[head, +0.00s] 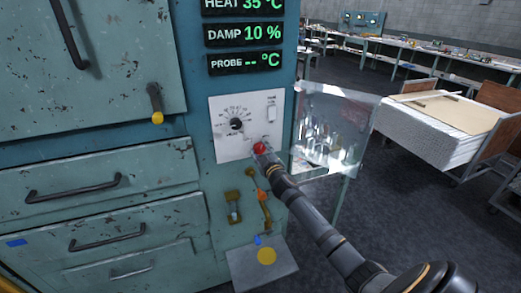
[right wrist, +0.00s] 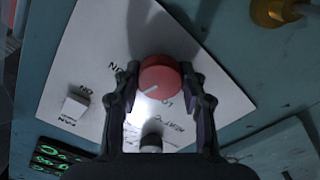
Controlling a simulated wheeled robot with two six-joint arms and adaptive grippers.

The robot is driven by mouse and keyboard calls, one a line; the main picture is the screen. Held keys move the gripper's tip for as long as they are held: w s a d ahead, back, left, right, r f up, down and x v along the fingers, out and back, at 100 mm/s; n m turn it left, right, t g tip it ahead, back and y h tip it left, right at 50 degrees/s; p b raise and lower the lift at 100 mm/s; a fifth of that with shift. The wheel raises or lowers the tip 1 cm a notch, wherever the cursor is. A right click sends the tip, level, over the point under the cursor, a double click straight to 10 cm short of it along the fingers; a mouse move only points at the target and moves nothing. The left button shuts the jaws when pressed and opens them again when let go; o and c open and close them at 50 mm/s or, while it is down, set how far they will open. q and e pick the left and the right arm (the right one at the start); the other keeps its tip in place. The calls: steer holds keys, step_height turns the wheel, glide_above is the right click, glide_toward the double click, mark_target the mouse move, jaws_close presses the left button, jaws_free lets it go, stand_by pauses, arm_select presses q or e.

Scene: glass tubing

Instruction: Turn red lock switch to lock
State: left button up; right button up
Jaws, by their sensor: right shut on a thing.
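The red lock switch (head: 260,148) is a round knob at the lower right of a white control panel (head: 217,125). It shows in the right wrist view (right wrist: 160,72) with a pale pointer line slanting to the lower left in that picture. Partly hidden lettering lies on the panel at its left and below it. My right gripper (head: 262,151) reaches in from the lower right. In the right wrist view its two fingers (right wrist: 160,84) are closed on the knob from both sides. My left gripper is in neither view.
A dial (head: 236,124) and a white fan switch (head: 271,112) share the panel. Brass levers (head: 233,207) sit below. A clear, shiny sheet (head: 330,130) stands out at the panel's right. A readout (head: 245,35) is above. Floor at the right is open before a wooden cart (head: 440,130).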

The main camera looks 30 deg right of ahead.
steer(key=n+p, duration=0.1)
steer(key=n, duration=0.5)
steer(key=shift+p, duration=0.35)
steer(key=n+p, duration=0.1)
steer(key=n, duration=0.5)
stand_by(0.4)
steer(key=o, duration=1.2)
steer(key=shift+c, duration=0.2)
steer(key=shift+s+a+f, duration=0.1)
steer(key=shift+s, duration=0.25)
steer(key=v, duration=1.1)
steer(key=shift+s+a, duration=0.1)
steer(key=shift+s, duration=0.05)
